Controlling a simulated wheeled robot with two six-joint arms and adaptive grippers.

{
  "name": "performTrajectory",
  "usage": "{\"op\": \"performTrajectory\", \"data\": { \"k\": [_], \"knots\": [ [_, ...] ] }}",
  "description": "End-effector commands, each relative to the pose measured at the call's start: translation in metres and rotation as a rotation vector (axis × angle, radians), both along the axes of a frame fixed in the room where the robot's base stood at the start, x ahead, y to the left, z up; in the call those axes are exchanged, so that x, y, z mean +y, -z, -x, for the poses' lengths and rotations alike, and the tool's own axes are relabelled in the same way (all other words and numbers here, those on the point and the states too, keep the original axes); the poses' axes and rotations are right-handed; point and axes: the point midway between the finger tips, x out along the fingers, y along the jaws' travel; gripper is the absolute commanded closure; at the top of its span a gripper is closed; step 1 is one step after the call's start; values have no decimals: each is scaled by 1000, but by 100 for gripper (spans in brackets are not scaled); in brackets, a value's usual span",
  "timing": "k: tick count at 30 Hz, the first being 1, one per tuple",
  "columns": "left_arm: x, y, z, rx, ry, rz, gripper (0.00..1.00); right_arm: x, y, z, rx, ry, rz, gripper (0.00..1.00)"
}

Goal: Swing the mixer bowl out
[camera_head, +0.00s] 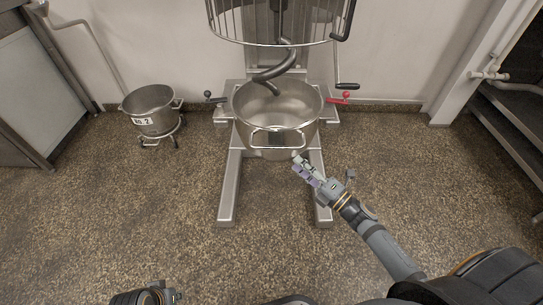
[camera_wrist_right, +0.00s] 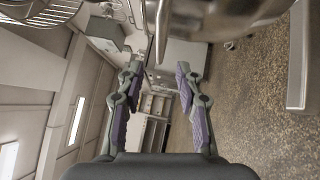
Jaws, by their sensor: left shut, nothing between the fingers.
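The steel mixer bowl (camera_head: 278,104) sits in the mixer frame under the curved hook (camera_head: 275,70), with a loop handle (camera_head: 278,146) on its front. My right gripper (camera_head: 300,164) is at the front right of the bowl, close to the handle's right end; whether it touches is unclear. In the right wrist view its two fingers (camera_wrist_right: 158,75) stand apart with no object clearly held. The bowl's shiny underside (camera_wrist_right: 215,18) fills the top of that view. My left gripper (camera_head: 170,295) is at the bottom edge, far from the bowl, shut and empty, partly cut off.
The wire guard (camera_head: 280,30) is above the bowl. A red-handled lever (camera_head: 343,98) is at its right and a black-knobbed lever (camera_head: 212,96) at its left. The mixer's feet (camera_head: 229,195) extend forward. A second bowl marked No. 2 (camera_head: 152,108) stands left. The floor around is clear.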

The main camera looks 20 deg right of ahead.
Motion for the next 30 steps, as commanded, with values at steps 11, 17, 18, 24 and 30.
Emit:
{"op": "performTrajectory", "data": {
  "k": [11, 17, 18, 24, 30],
  "knots": [
    [0, -1, 0, 1, 0, -1, 100, 35, -11, -63, 0, 6, -8, 64],
    [1, -1, 0, 3, 0, -2, 100, 46, -13, -84, 2, 5, -7, 64],
    [1, 0, 0, 3, 0, -2, 100, 47, -13, -86, 3, 4, -6, 64],
    [1, 0, 0, 4, 0, -2, 100, 48, -13, -87, 4, 5, -4, 64],
    [1, 0, 0, 5, 0, -2, 100, 48, -13, -87, 3, 4, -5, 81]
  ]
}}
